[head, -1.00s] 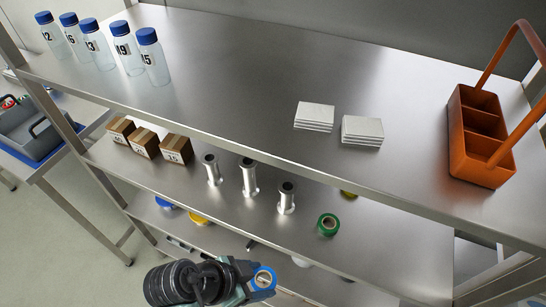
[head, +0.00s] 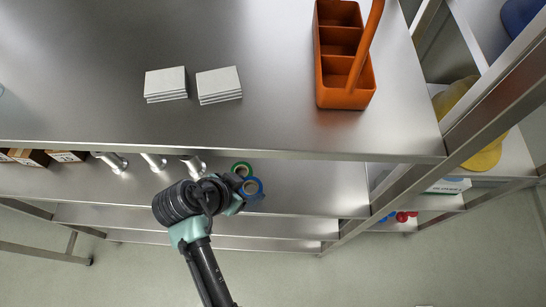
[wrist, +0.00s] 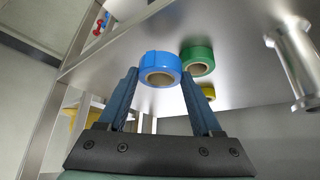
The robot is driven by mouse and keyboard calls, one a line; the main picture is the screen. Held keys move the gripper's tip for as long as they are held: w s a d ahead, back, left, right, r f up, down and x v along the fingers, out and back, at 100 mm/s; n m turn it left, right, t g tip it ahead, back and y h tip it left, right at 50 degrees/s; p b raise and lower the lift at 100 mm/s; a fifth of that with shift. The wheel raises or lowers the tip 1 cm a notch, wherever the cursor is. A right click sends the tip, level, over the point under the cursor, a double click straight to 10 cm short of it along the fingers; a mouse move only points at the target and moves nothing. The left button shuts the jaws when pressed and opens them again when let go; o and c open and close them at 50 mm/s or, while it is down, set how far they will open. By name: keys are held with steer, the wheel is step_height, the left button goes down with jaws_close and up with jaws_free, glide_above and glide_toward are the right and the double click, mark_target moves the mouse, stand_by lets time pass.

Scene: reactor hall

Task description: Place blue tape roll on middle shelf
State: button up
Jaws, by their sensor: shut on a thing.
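My gripper (head: 238,194) is shut on the blue tape roll (head: 252,187), which sits between the two fingertips in the wrist view (wrist: 160,66). It is at the front of the middle shelf (head: 315,185). Whether the roll touches the shelf, I cannot tell. The green tape roll (head: 242,168) stands on that shelf just beyond the blue one; in the wrist view (wrist: 198,58) it is close beside it on the right. A yellow roll (wrist: 207,91) shows partly behind my right finger.
Several metal spools (head: 193,165) and brown boxes (head: 68,156) stand left on the middle shelf. The top shelf (head: 260,130) overhangs it, with white tile stacks (head: 218,84) and an orange caddy (head: 345,92). A post (head: 385,190) stands right. The middle shelf is clear right of the rolls.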

steer(key=p, duration=0.2)
glide_toward(280, 166)
steer(key=shift+w+d+f, duration=0.4)
steer(key=shift+w+d, duration=0.2)
steer(key=shift+w, duration=0.1)
steer(key=shift+w+d+f, duration=0.2)
steer(key=shift+w+d, duration=0.45)
steer(key=shift+w, duration=0.1)
steer(key=shift+a+f+p, duration=0.1)
steer(key=shift+f+p, duration=0.55)
steer(key=shift+f, duration=1.05)
steer(key=shift+f, duration=0.2)
steer(key=o, duration=1.3)
steer(key=shift+r, duration=0.1)
steer(key=shift+s, duration=0.1)
steer(key=shift+r, duration=0.1)
